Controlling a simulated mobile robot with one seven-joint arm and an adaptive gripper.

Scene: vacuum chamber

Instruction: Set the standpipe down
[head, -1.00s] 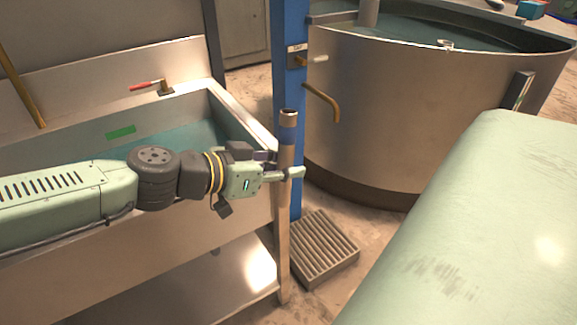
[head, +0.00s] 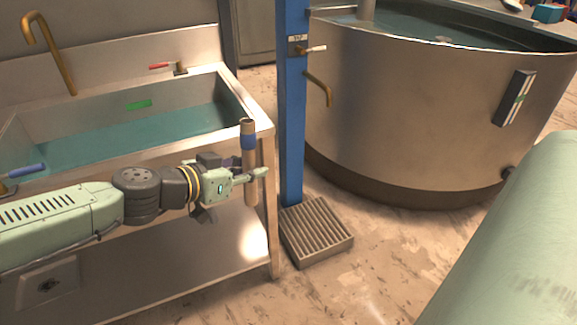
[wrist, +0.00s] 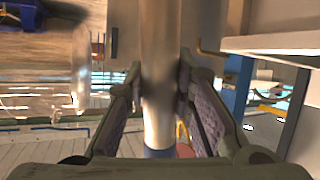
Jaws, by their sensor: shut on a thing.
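The standpipe (head: 248,145) is a tan tube with a blue band near its top. My gripper (head: 250,176) is shut on it at about mid-length and holds it roughly upright, in front of the sink's right front corner. In the wrist view the standpipe (wrist: 160,60) runs between the two finger pads, with the blue band (wrist: 159,153) at the lower edge. The standpipe's lower end shows in front of the bench side, and I cannot tell that it touches anything.
The steel sink (head: 262,128) with water stands behind my arm, above a lower shelf (head: 190,262). A blue post (head: 291,120) and a slatted floor grate (head: 317,232) are to the right. A large round tank (head: 400,110) stands behind them. Floor (head: 385,240) is clear in front of the tank.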

